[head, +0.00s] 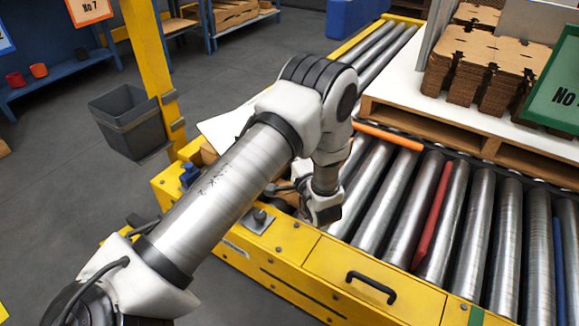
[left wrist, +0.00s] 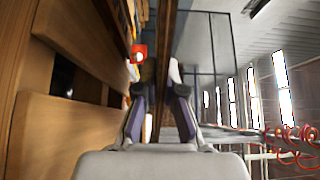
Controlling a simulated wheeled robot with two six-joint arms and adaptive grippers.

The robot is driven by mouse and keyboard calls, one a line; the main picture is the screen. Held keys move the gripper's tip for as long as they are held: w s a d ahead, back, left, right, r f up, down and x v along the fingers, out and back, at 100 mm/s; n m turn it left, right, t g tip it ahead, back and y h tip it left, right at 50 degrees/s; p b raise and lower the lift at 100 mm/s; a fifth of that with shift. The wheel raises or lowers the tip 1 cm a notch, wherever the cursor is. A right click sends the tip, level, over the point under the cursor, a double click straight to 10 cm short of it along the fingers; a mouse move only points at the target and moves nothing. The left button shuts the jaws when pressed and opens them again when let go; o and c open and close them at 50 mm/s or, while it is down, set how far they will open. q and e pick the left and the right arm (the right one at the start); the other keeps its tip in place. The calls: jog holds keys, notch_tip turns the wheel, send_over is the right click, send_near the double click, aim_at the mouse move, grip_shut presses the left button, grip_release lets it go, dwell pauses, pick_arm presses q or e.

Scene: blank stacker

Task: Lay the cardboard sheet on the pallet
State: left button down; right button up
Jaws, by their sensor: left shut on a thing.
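My left gripper (head: 318,208) is low at the near side of the roller conveyor, with its fingertips mostly hidden in the head view. In the left wrist view its fingers (left wrist: 160,98) are closed on a thin brown sheet seen edge-on, the cardboard sheet (left wrist: 168,55). A pale sheet (head: 222,130) shows partly behind my left arm in the head view; I cannot tell if it is the same one. A wooden pallet (head: 477,149) with a white top stands at the right and bears stacks of brown cardboard blanks (head: 480,66). My right gripper is not in view.
Metal rollers (head: 395,205) run between the yellow frame (head: 330,268) and the pallet. An orange bar (head: 388,136) and a red bar (head: 431,217) lie among them. A yellow post (head: 150,75) and grey bin (head: 130,120) stand left. Wooden boards (left wrist: 70,130) are close to the left gripper.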

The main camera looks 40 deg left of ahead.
pick_arm(q)
jog(key=f+b, duration=0.1)
jog(key=f, duration=0.1)
jog(key=f+b, duration=0.1)
jog(key=shift+w+a+f, duration=0.15)
jog(key=shift+w+f, duration=0.05)
jog(key=shift+f, duration=0.2)
jog(key=shift+f+b, duration=0.15)
jog(key=shift+b, duration=0.15)
